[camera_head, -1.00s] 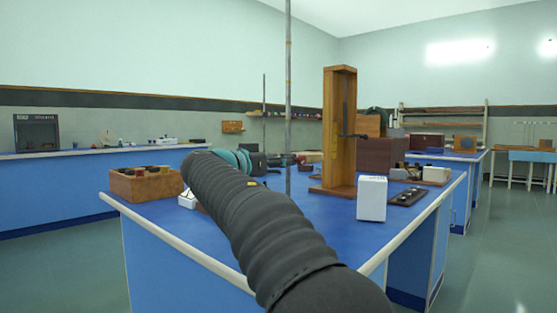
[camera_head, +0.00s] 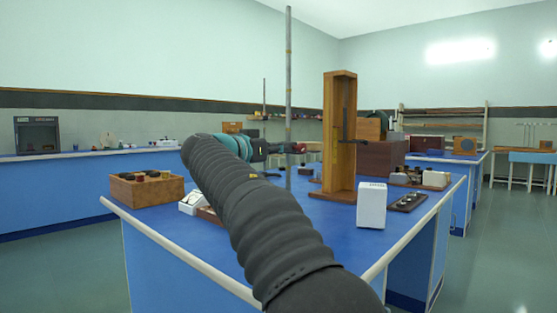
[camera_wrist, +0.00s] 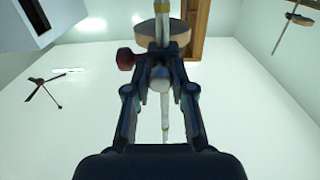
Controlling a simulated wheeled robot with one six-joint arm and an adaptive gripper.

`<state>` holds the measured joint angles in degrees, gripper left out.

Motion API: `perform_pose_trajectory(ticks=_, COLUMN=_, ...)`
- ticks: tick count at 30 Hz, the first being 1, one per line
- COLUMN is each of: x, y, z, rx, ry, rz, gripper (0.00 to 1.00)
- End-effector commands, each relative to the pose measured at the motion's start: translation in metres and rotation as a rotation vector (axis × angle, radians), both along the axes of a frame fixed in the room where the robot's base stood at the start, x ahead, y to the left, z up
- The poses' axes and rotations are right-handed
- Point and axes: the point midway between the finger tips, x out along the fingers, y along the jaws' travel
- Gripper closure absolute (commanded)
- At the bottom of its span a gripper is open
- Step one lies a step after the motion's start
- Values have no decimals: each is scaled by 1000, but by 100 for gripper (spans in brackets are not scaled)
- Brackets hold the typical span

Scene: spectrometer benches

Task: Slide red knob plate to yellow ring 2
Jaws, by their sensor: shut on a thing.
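A tall thin metal rod (camera_head: 288,75) stands upright on the blue bench in the head view, with faint yellowish bands along it. My gripper (camera_head: 290,149) is beside the rod at about mid-height. In the wrist view my gripper (camera_wrist: 160,65) is shut on a dark part of the knob plate, right at the rod (camera_wrist: 166,122). The red knob (camera_wrist: 125,59) sticks out to the left of the fingers. A pale wooden disc (camera_wrist: 148,29) shows past the fingertips. Which band is yellow ring 2 I cannot tell.
A tall wooden frame (camera_head: 329,135) stands just right of the rod. A white box (camera_head: 371,205) and a dark tray (camera_head: 408,201) are near the right edge of the bench (camera_head: 290,225). A wooden box (camera_head: 147,190) holds small items at the left.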

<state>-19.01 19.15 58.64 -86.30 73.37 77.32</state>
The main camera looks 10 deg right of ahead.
Motion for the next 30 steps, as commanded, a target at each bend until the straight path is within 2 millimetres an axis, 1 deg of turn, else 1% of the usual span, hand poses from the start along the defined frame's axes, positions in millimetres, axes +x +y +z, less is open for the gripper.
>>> perform_pose_trajectory(ticks=1, x=1, y=0, z=22, rx=0, ry=-3, rz=1, gripper=100)
perform_pose_trajectory(ticks=3, x=1, y=0, z=34, rx=-1, ry=-1, rz=0, gripper=100)
perform_pose_trajectory(ticks=6, x=1, y=0, z=45, rx=0, ry=0, rz=0, gripper=100)
perform_pose_trajectory(ticks=9, x=1, y=0, z=48, rx=-1, ry=2, rz=0, gripper=100)
perform_pose_trajectory(ticks=17, x=1, y=0, z=47, rx=-1, ry=3, rz=-1, gripper=100)
perform_pose_trajectory(ticks=18, x=1, y=0, z=47, rx=-1, ry=3, rz=-1, gripper=74)
perform_pose_trajectory(ticks=21, x=1, y=0, z=46, rx=0, ry=2, rz=-1, gripper=52)
perform_pose_trajectory(ticks=30, x=0, y=0, z=47, rx=-1, ry=2, rz=0, gripper=52)
